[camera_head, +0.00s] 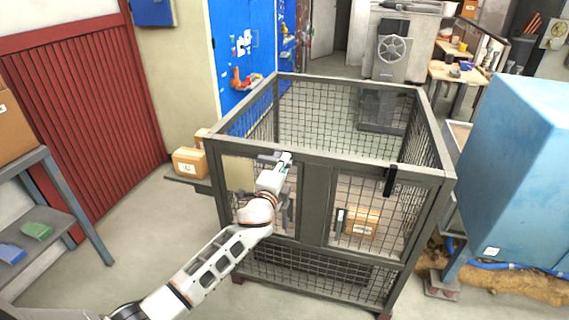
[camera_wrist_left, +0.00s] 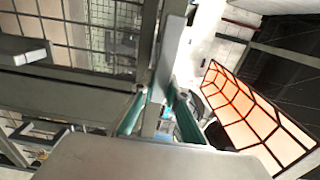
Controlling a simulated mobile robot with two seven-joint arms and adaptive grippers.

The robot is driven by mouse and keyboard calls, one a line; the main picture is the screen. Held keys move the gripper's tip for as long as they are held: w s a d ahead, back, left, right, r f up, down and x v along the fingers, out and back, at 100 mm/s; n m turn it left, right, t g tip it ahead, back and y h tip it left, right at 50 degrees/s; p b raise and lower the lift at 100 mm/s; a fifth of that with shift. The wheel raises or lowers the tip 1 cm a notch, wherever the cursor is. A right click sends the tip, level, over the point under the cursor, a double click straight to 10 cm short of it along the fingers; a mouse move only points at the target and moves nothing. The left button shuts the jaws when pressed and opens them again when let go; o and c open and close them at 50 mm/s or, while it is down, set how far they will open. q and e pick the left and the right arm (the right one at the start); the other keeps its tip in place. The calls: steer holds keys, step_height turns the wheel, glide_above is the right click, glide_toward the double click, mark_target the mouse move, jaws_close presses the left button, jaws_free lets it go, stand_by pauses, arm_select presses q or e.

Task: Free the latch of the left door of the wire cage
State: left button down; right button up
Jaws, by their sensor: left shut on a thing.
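The wire cage (camera_head: 432,205) stands in the middle of the head view, with a dark grey frame and mesh walls. Its left door (camera_head: 238,174) carries a beige plate and is partly hidden by my left arm. My left gripper (camera_head: 286,160) is at the top of this door, near the upper front rail. In the left wrist view, the green-padded fingers (camera_wrist_left: 158,112) are shut on a flat grey latch bar (camera_wrist_left: 170,55). The latch is mostly hidden in the head view. The left door looks closed. My right gripper is in neither view.
The right door (camera_head: 350,232) has a black latch (camera_head: 390,181) at its top. A cardboard box (camera_head: 357,221) sits inside the cage. A blue cabinet (camera_head: 520,170) stands close on the right. The floor left of the cage is clear.

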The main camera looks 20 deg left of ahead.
arm_select(q)
steer(key=c, duration=2)
jaws_free()
steer(key=shift+d, duration=0.1)
steer(key=shift+o, duration=0.2)
steer(key=s, duration=1.2)
steer(key=shift+a, duration=0.25)
steer(key=s+f+n+g+h, duration=0.1)
steer(key=s+f+n+g, duration=0.2)
steer(key=s+f+n, duration=0.4)
steer(key=s+f+n+g+h, duration=0.1)
steer(key=s+f+n+g, duration=0.3)
steer(key=s+f, duration=1.5)
steer(key=s+n, duration=0.3)
steer(key=s, duration=0.1)
steer(key=shift+s+a+f, duration=0.15)
steer(key=shift+s+a, duration=0.05)
steer(key=shift+s, duration=0.15)
